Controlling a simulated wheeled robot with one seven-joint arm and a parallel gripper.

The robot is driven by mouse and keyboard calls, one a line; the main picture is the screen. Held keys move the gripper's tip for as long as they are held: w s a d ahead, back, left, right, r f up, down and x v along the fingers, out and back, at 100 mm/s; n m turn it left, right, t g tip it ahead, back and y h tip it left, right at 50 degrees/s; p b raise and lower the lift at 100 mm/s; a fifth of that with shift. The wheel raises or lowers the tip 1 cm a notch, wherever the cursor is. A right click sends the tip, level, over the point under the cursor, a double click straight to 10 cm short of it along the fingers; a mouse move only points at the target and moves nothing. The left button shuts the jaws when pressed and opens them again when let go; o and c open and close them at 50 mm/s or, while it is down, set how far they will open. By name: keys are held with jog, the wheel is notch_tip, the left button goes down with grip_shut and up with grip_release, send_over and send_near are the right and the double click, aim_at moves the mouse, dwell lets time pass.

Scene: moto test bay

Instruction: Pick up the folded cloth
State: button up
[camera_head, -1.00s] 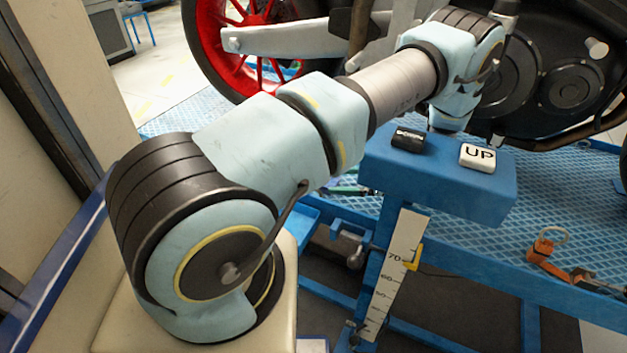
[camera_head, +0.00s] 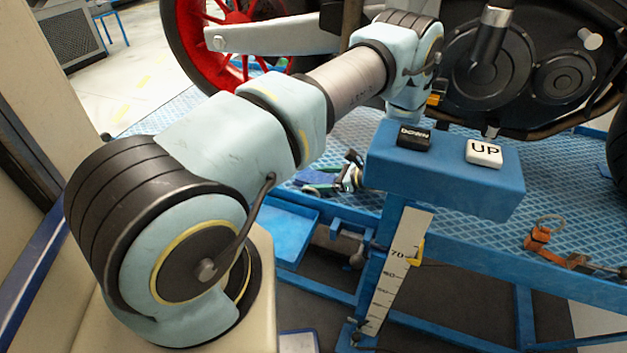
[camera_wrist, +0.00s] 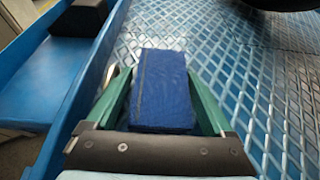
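The folded cloth (camera_wrist: 162,90) is a dark blue, flat rectangle with a stitched line near its left edge. It shows in the wrist view against the blue diamond-pattern platform. My gripper (camera_wrist: 160,78) has two green fingers spread apart, one along each side of the cloth. Narrow gaps show between the fingers and the cloth, so the gripper looks open around it. Contact at the fingertips is not clear.
The blue control box (camera_head: 440,183) carries a black DOWN button (camera_head: 413,138) and a white UP button (camera_head: 484,153). A motorcycle with a red wheel (camera_head: 190,70) stands on the platform (camera_head: 470,228). An orange clamp (camera_head: 540,238) lies at right.

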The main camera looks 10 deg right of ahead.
jog(key=c, duration=0.8)
